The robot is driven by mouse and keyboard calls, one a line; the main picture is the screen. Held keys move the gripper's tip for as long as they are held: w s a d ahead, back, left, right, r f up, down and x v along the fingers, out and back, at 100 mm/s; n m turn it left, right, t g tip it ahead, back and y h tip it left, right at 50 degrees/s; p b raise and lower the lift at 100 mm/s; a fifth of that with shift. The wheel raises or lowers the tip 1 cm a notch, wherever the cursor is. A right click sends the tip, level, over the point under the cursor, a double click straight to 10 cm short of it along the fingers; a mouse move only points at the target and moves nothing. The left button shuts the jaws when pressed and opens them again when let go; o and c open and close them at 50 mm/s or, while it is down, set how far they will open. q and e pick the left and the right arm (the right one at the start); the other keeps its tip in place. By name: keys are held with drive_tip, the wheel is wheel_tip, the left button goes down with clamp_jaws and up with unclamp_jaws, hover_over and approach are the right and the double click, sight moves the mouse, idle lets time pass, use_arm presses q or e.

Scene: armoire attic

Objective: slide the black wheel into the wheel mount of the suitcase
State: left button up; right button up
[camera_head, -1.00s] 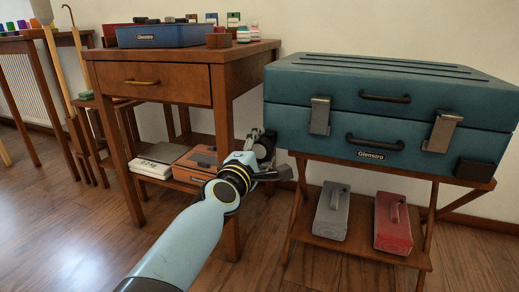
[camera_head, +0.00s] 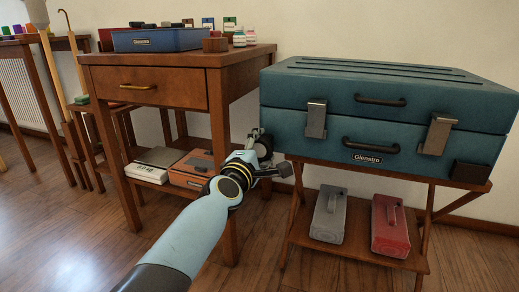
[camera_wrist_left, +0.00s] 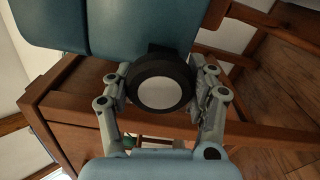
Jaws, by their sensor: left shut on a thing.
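The teal suitcase (camera_head: 410,112) lies on a wooden stand, with its latches and handles facing me. My left gripper (camera_head: 264,150) is at its lower left corner. The gripper is shut on the black wheel (camera_head: 263,146), with one finger on each side. In the left wrist view, the wheel (camera_wrist_left: 160,85) has a pale hub and sits between the fingertips (camera_wrist_left: 161,90), right against the suitcase's edge. A dark block, perhaps the wheel mount (camera_wrist_left: 160,51), shows just behind it; I cannot tell whether the wheel is seated. My right gripper is not in view.
A wooden desk (camera_head: 163,88) with a blue tray (camera_head: 170,39) stands close on the left. A grey case (camera_head: 329,213) and a red case (camera_head: 389,226) lie on the stand's lower shelf. The floor in front is clear.

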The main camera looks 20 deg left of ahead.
use_arm(q)
drive_tip(key=shift+w, duration=0.2)
drive_tip(key=o, duration=1.3)
drive_tip(key=shift+c, duration=0.2)
drive_tip(key=s, duration=1.2)
drive_tip(key=shift+a, duration=0.15)
